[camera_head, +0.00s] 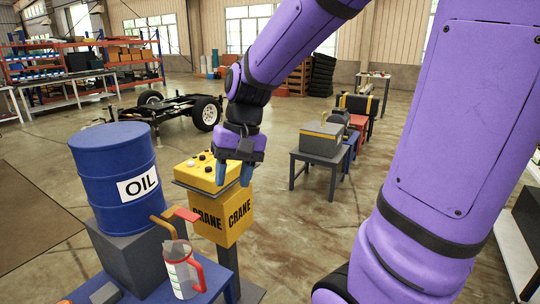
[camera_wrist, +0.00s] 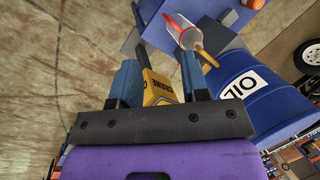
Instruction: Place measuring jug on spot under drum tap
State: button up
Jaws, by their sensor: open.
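The clear measuring jug (camera_head: 181,277) with a red rim and handle stands upright on a blue table (camera_head: 222,262). It is in front of the blue oil drum (camera_head: 108,185), just below the brown tap (camera_head: 160,226) with its red lever. The marked spot is not visible, so I cannot tell whether the jug is on it. My gripper (camera_head: 234,173) is open and empty, over the yellow crane box, apart from the jug and to its upper right. The wrist view shows the jug (camera_wrist: 184,35) beyond the open fingers (camera_wrist: 158,65), beside the drum (camera_wrist: 270,105).
The drum rests on a grey block (camera_head: 128,262). A yellow crane box (camera_head: 222,222) with a button panel (camera_head: 200,176) stands right behind the jug. A small grey table (camera_head: 312,160) with a toolbox is farther back. The floor to the right of the crane box is clear.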

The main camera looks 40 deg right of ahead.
jog(key=s+r+n+t+h, duration=0.3)
jog(key=s+r, duration=0.4)
jog(key=s, duration=0.3)
jog(key=shift+s+d+r+n+t, duration=0.3)
jog(key=shift+n+t, duration=0.4)
jog(key=shift+t, duration=0.4)
jog(key=shift+w, duration=0.1)
jog(key=shift+c, duration=0.2)
